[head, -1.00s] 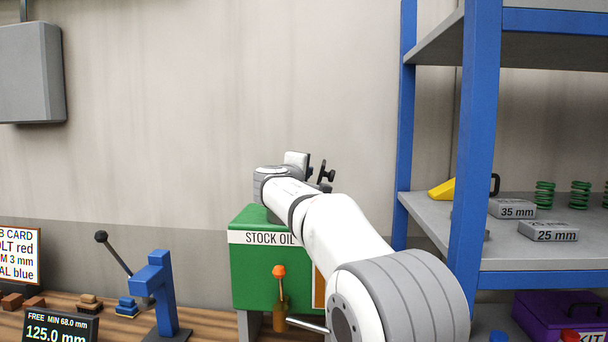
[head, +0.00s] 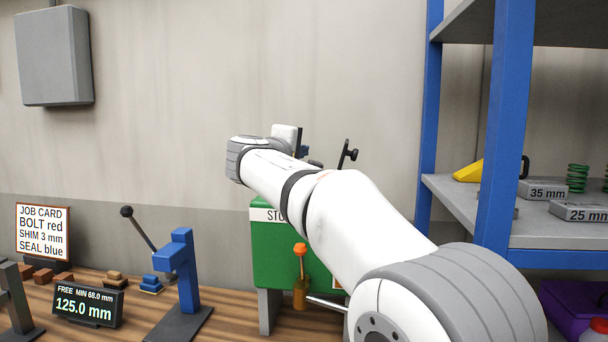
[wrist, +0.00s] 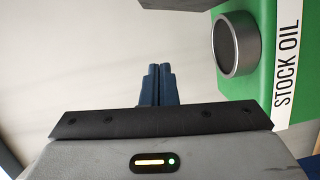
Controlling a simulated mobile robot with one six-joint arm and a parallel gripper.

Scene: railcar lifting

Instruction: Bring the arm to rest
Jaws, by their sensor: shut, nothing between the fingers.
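My arm reaches from the lower right of the head view up and to the left, in front of the green stock oil cabinet. My gripper shows in the wrist view (wrist: 157,86), with its two blue fingers side by side, shut and empty. The fingers point toward the bare wall, and nothing touches them there. In the head view the gripper is mostly hidden behind the end of my arm.
The green stock oil cabinet (head: 275,262) has a grey round port (wrist: 237,44) right of my fingers. A blue lever press (head: 184,265), gauge display (head: 88,306) and job card (head: 43,232) stand on the bench. A blue shelf rack (head: 508,130) stands right.

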